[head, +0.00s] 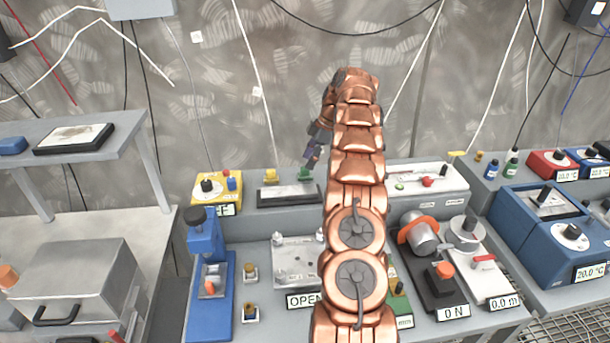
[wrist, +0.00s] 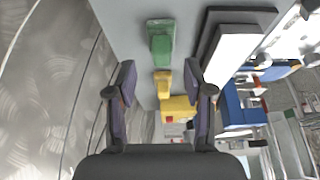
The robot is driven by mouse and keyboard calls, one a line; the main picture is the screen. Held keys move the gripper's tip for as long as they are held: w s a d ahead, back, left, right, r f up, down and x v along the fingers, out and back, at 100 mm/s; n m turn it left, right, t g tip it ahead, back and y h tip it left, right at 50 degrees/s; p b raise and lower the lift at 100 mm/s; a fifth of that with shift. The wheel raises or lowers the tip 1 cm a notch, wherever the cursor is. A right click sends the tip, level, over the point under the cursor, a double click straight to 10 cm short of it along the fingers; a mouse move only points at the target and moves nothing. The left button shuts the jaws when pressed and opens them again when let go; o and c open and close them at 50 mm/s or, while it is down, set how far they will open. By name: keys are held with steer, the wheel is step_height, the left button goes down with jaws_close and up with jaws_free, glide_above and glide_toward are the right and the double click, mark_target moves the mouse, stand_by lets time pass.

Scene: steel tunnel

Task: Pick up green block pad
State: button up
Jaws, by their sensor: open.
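The green block pad (head: 305,175) sits on the back ledge of the bench, just right of a yellow block (head: 270,177). In the wrist view, the green block pad (wrist: 161,42) is at the top centre, a raised block on a green base. My gripper (head: 313,153) is just above it in the head view. In the wrist view my gripper (wrist: 161,78) is open and empty. Its two fingers are spread apart, with the green block pad beyond their tips and the yellow block (wrist: 163,84) showing between them.
A dark-framed plate (head: 285,195) lies just in front of the two blocks. A yellow box (head: 217,190) with knobs stands at the left. A white panel (head: 428,178) with buttons is to the right. The tunnel wall (head: 290,90), with hanging cables, is close behind.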

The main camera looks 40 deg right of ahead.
mark_target(305, 169)
steer(key=shift+p+x, duration=0.85)
steer(key=shift+x, duration=0.25)
steer(key=shift+p+x, duration=0.3)
steer(key=shift+x, duration=0.75)
steer(key=shift+s+a, duration=0.1)
steer(key=c, duration=0.8)
